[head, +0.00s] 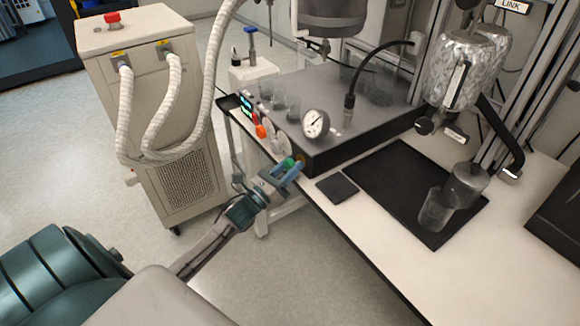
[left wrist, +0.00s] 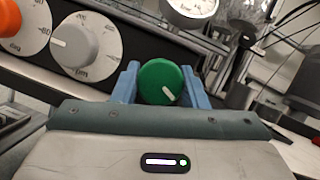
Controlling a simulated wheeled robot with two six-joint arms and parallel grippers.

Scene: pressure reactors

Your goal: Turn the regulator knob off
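A green knob (left wrist: 160,82) with a white pointer mark sits on the black front panel of the bench unit; the mark slants to the lower right in the left wrist view. The knob also shows small in the head view (head: 289,162). My left gripper (head: 283,176) is open at the panel. Its blue fingers (left wrist: 162,88) lie on either side of the green knob with the knob filling most of the gap; contact cannot be told. Left of it are a grey dial knob (left wrist: 75,45) and an orange knob (left wrist: 10,17). My right gripper is not in view.
A round pressure gauge (head: 315,124) stands above the panel. A black mat (head: 385,190) holding a clear beaker (head: 435,210) lies on the white bench. A beige cabinet with white hoses (head: 150,90) stands left. Floor (head: 310,275) in front is clear.

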